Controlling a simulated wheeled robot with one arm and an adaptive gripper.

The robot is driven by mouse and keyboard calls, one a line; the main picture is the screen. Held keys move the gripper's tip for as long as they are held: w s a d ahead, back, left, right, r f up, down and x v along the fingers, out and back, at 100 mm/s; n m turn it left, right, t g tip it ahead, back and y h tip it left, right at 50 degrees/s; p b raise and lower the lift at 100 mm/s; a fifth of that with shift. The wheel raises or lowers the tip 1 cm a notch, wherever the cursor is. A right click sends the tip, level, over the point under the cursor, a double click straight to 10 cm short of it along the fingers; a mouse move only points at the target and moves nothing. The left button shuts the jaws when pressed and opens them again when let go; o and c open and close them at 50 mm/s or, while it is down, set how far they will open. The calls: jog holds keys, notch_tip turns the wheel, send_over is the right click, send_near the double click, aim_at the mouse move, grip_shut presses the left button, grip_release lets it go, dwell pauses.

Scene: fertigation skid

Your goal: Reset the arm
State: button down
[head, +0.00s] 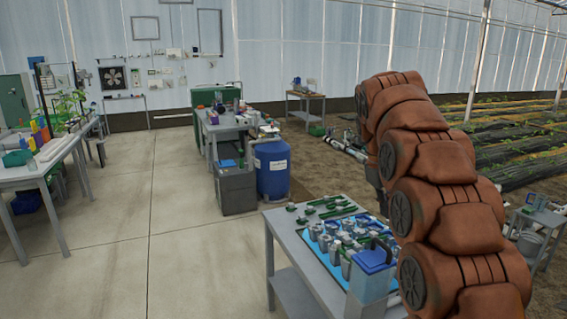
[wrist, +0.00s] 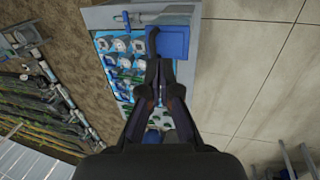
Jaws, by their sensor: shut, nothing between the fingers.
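My arm (head: 440,185) is folded in orange-brown segments at the right of the head view, standing over the right side of a grey table (head: 285,235). My gripper (wrist: 160,68) shows in the wrist view, with its dark fingers together and nothing between them. It points at the table top from above, and I cannot tell the exact height. In the head view the gripper is hidden.
The table carries a blue tray of several grey and white fittings, green parts (head: 325,207) and a blue-lidded container (head: 372,270). A blue barrel (head: 272,168) and a grey bin (head: 236,190) stand beyond. A white bench (head: 40,170) is at left. The concrete floor (head: 165,220) between is clear.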

jog(key=s+a+f+m+g+y, duration=0.1)
jog(key=s+f, duration=0.4)
jog(key=s, duration=0.8)
jog(key=s+a+f+m+g+y, duration=0.1)
jog(key=s+a+f, duration=0.2)
jog(key=s, duration=1.1)
jog(key=s+a+f+m, duration=0.2)
jog(key=s+f, duration=0.7)
jog(key=s, duration=0.5)
jog(key=shift+s+a+f+g+y, duration=0.15)
jog(key=shift+s+a+g+y, duration=0.05)
jog(key=shift+a+g+y, duration=0.2)
